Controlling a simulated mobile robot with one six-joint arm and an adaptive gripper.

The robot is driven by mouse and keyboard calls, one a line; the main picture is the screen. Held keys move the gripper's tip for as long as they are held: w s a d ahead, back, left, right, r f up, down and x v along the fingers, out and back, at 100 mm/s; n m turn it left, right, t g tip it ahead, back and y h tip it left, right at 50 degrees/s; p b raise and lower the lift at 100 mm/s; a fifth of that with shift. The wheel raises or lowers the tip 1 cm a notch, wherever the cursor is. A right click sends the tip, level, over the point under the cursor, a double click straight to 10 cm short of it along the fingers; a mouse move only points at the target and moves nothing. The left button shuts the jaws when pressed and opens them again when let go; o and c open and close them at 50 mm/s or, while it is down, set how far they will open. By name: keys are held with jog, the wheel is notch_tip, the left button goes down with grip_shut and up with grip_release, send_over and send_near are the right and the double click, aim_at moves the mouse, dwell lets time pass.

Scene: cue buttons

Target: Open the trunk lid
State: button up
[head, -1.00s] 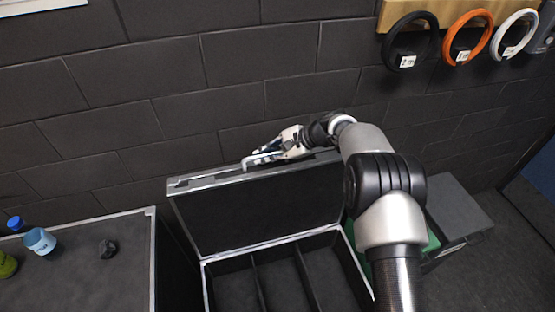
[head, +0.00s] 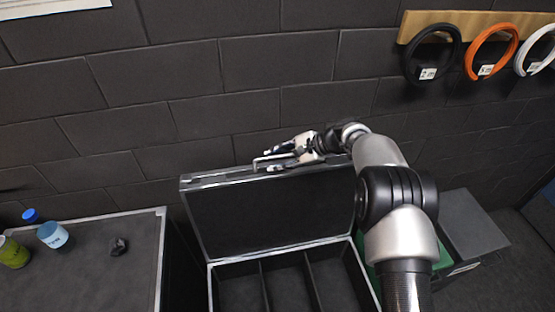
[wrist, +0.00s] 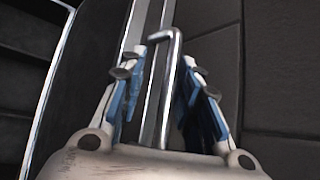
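The trunk lid (head: 268,215) stands raised, roughly upright, at the back of the open trunk (head: 210,285). Its dark inner face and silver rim show in the head view. A bent metal handle (head: 262,163) sits on the lid's top edge. My gripper (head: 277,158) is at this edge, with its fingers around the handle. In the wrist view the handle (wrist: 172,85) lies between the two spread blue-padded fingers of my gripper (wrist: 158,70), with gaps visible on both sides.
A dark table (head: 85,270) at left holds a blue-capped bottle (head: 52,235), a green bottle (head: 13,252) and a small black lump (head: 118,246). The brick wall (head: 200,105) is close behind the lid. Cable rings (head: 492,52) hang at upper right. The trunk's compartments look empty.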

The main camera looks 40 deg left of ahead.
jog(key=v, duration=1.2)
dwell(0.3)
jog(key=s+d+r+n+t+h+b, duration=0.1)
jog(key=s+d+r+t, duration=0.15)
jog(key=d+r, duration=0.4)
jog(key=s+d+r+n+t+h+b, duration=0.1)
jog(key=s+d+r+h, duration=0.15)
jog(key=d, duration=0.75)
jog(key=s+d+r+n+t+h+b, duration=0.1)
jog(key=s+d+r, duration=0.35)
jog(key=d, duration=0.45)
jog(key=s+d+f+n+t+h+b, duration=0.1)
jog(key=s+d+f+t+h, duration=0.1)
jog(key=s+d, duration=0.7)
jog(key=s+d+f+n+t+h+b, duration=0.1)
jog(key=s+d+f+t+h, duration=0.1)
jog(key=s+d, duration=0.8)
jog(key=shift+s+d+f+h, duration=0.3)
jog(key=shift+f+h, duration=0.2)
jog(key=shift+h, duration=0.15)
